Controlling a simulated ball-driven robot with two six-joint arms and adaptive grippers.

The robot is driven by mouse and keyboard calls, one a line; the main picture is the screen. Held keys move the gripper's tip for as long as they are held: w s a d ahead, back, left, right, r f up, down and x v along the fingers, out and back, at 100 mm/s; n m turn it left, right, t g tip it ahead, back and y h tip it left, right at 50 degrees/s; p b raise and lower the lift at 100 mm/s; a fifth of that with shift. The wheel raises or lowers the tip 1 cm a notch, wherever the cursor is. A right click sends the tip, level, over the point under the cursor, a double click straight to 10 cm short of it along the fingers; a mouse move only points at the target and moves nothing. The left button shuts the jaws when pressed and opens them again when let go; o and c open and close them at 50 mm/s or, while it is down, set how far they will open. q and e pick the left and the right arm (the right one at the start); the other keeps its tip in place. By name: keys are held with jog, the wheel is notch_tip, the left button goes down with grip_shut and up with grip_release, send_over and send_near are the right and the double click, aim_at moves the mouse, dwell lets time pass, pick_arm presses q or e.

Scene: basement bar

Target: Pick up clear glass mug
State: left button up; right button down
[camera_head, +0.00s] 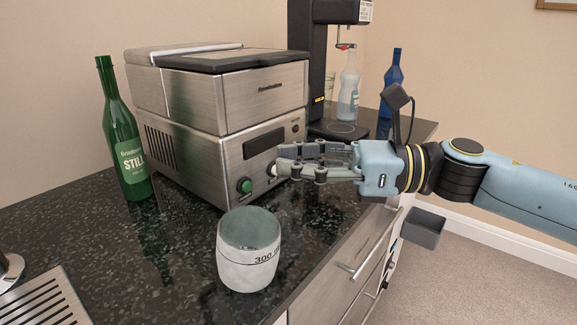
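A rounded cup (248,262) with a grey top and a "300" marking stands upright near the counter's front edge. It looks pale and cloudy, and no handle shows. My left gripper is not in view.
The steel machine (215,100) fills the middle of the dark counter (160,250). A green bottle (124,150) stands to its left, a clear bottle (348,95) and a blue bottle (392,82) behind. A drip tray (45,300) is front left. Counter around the cup is clear.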

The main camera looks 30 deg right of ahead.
jog(key=shift+c, duration=2.1)
grip_release()
jog(key=v, duration=0.6)
jog(key=shift+o, duration=0.3)
jog(key=shift+v, duration=0.75)
